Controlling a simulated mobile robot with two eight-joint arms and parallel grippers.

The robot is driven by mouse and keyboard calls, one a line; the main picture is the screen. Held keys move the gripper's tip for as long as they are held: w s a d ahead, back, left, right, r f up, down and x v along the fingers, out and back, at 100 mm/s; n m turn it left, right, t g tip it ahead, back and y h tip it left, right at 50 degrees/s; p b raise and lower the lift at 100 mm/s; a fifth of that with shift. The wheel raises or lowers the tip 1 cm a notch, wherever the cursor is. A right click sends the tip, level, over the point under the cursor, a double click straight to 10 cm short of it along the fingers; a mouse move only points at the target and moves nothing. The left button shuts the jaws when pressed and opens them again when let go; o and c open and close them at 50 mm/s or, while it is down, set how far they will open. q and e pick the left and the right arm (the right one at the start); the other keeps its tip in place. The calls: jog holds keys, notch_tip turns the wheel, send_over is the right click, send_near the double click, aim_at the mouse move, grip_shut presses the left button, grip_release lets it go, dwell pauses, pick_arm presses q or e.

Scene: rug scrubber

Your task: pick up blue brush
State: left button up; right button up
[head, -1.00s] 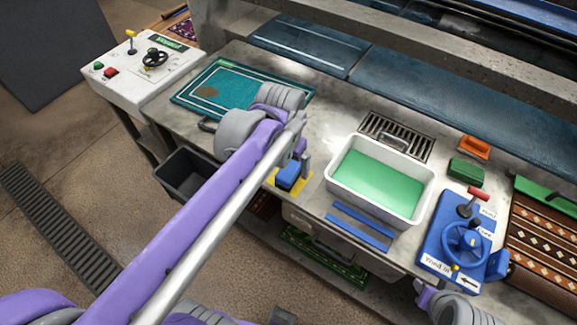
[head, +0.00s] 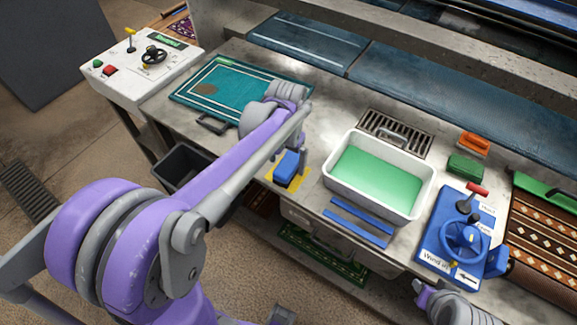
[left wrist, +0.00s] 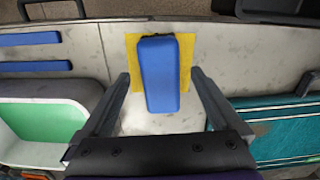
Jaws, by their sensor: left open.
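The blue brush (head: 287,167) lies on a yellow patch (head: 300,178) near the front edge of the counter. In the left wrist view the blue brush (left wrist: 158,72) shows as a rounded blue block, on the yellow patch (left wrist: 186,50). My left gripper (left wrist: 160,85) is open above it, with one finger on each side of the brush and nothing held. In the head view my left gripper (head: 292,157) is just above the brush and partly covers it. My right arm shows at the bottom right, but its fingers cannot be made out.
A white tub (head: 330,177) of green liquid stands right of the brush, with blue strips (head: 357,222) in front. A teal mat (head: 190,92) lies to the left. An orange brush (head: 473,145), a green block (head: 465,167) and a blue control panel (head: 437,245) are further right.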

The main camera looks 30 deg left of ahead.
aim_at(287, 165)
pick_arm(q)
jog(key=shift+f, duration=1.35)
grip_shut()
jog(key=shift+r, duration=0.1)
notch_tip(287, 165, up, 10)
jog(key=shift+f, duration=0.1)
jog(key=c, duration=0.6)
grip_release()
grip_shut()
